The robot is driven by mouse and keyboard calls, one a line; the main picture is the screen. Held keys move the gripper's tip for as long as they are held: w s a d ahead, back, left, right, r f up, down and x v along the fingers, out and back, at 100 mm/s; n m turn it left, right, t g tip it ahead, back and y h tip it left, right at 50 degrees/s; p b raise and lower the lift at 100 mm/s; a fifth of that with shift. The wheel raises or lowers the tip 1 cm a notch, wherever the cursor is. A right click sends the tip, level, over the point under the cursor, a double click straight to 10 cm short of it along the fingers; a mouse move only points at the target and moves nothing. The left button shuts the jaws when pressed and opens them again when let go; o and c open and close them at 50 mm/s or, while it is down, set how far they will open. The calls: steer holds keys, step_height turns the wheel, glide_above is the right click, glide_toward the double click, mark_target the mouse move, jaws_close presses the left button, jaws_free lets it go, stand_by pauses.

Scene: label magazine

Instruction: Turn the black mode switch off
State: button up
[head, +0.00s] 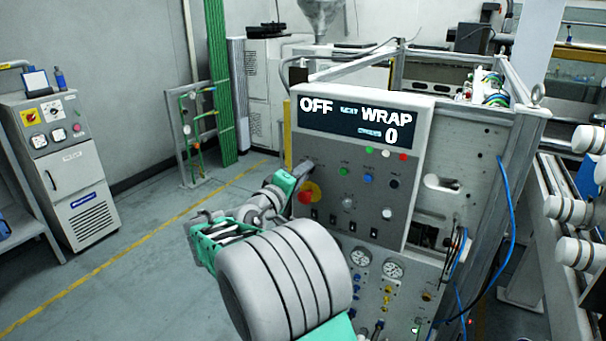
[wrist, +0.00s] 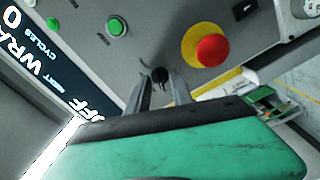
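The black mode switch (wrist: 160,75) shows in the wrist view as a small black knob on the grey control panel (wrist: 150,45). The two grey fingers of my gripper (wrist: 158,82) stand apart, one on each side of it, close to the panel. A narrow gap seems to show beside the knob; contact is unclear. In the head view my gripper (head: 304,168) reaches the upper left of the panel (head: 420,118) and hides the switch. The panel's display (head: 362,122) reads OFF, WRAP and 0.
A red emergency button on a yellow disc (wrist: 212,50) sits right of my fingers in the wrist view. A green button (wrist: 118,27) lies to the upper left. Blue hoses (head: 508,210) hang at the machine's right side. A grey cabinet (head: 68,165) stands far left; floor between is clear.

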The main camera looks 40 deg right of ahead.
steer(key=b+v, duration=0.2)
steer(key=v, duration=0.6)
steer(key=shift+b, duration=0.3)
steer(key=shift+d, duration=0.1)
